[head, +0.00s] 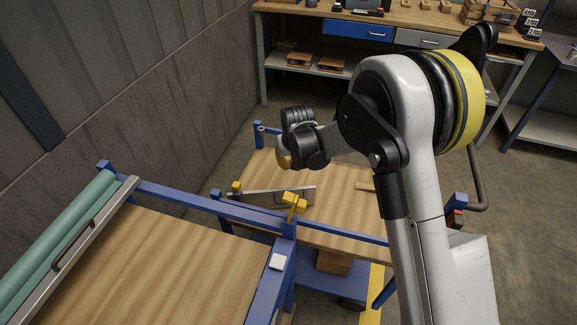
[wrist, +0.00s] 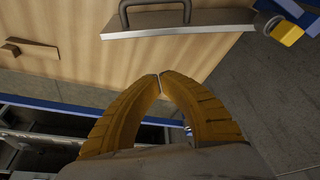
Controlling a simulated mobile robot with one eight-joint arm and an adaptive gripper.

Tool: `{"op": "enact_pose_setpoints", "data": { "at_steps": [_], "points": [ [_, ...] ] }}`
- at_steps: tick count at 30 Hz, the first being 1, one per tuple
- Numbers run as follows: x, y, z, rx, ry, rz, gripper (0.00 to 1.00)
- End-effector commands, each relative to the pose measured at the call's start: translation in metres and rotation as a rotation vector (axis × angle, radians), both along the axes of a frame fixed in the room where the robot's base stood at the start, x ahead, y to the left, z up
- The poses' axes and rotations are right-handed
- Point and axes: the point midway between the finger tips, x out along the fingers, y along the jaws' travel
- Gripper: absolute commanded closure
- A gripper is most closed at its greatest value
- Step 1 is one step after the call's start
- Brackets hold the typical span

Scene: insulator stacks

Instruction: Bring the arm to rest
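My arm reaches up on the right side of the head view and bends over a wood-topped cart (head: 335,215). My gripper (head: 284,160) hangs at the end of the arm above that cart, clear of its top. In the wrist view, its two yellow-orange curved fingers (wrist: 160,77) meet at the tips. Nothing is held between them. The front of the fingers is mostly hidden by the wrist in the head view. No insulator stack can be made out in either view.
A metal plate with a dark handle (wrist: 180,27) lies on the far cart, beside a yellow clamp (wrist: 287,31). A nearer blue-framed table (head: 150,265) carries teal rolls (head: 62,245). A workbench (head: 415,18) stands behind, and a grey wall (head: 170,100) at left.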

Motion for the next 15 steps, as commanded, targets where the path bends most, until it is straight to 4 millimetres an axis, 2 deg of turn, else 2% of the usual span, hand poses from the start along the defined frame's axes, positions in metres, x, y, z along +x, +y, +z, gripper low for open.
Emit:
{"op": "enact_pose_setpoints", "data": {
  "at_steps": [3, 8, 10, 13, 15],
  "points": [
    [-0.003, 0.0, 0.008, 0.0, 0.0, 0.0, 1.0],
    [-0.004, -0.001, 0.01, 0.001, -0.001, -0.001, 1.0],
    [-0.005, -0.006, 0.018, 0.001, -0.004, -0.006, 1.0],
    [-0.011, -0.022, 0.046, 0.007, -0.018, -0.023, 1.0],
    [-0.02, -0.041, 0.076, 0.011, -0.031, -0.043, 1.0]
  ]
}}
